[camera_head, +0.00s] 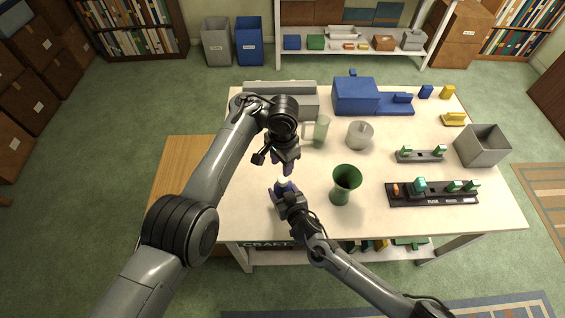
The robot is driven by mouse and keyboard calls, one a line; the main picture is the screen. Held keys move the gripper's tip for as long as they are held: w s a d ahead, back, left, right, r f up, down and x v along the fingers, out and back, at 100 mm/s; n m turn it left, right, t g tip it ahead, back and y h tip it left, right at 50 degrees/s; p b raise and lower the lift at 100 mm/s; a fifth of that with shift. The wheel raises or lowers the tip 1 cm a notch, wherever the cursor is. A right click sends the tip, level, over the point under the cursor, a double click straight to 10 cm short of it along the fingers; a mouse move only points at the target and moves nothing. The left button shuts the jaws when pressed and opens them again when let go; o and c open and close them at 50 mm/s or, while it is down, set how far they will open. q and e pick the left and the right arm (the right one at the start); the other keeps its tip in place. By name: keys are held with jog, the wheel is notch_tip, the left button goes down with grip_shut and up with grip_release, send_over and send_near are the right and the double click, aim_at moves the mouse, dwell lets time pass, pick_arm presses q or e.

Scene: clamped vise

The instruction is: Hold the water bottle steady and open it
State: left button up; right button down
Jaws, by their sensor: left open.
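What looks like the water bottle, with a pale top and a bluish part below it (284,184), stands near the front left of the white table (245,213). It is small in the view and mostly hidden by my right gripper. My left gripper (287,168) points down just above the pale top, open, with nothing visible between its fingers. My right gripper (280,192) is at the bottle from the front. Its fingers are partly hidden, and I cannot tell whether they are closed on it.
A green vase (345,184) stands right of my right gripper. A clear green glass (321,130) and a round whitish container (359,135) stand behind. A black fuse rack (432,194), a grey bin (482,146) and a blue vise-like block (355,96) occupy the right and back.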

aim_at(283, 179)
pick_arm(q)
jog(key=m, duration=0.4)
jog(key=shift+m, duration=0.3)
jog(key=m, duration=0.4)
jog(key=shift+w+r, duration=0.1)
jog(key=m, duration=0.4)
jog(key=shift+a+m, duration=0.1)
jog(key=shift+m, duration=0.2)
jog(key=m, duration=0.8)
jog(key=shift+r, duration=0.1)
jog(key=m, duration=0.4)
jog(key=shift+m, duration=0.3)
jog(key=m, duration=0.3)
jog(key=shift+m, duration=0.3)
jog(key=m, duration=0.4)
jog(key=shift+m, duration=0.6)
jog(key=shift+f, duration=0.4)
jog(key=shift+d+f, duration=0.2)
jog(key=shift+f, duration=3.65)
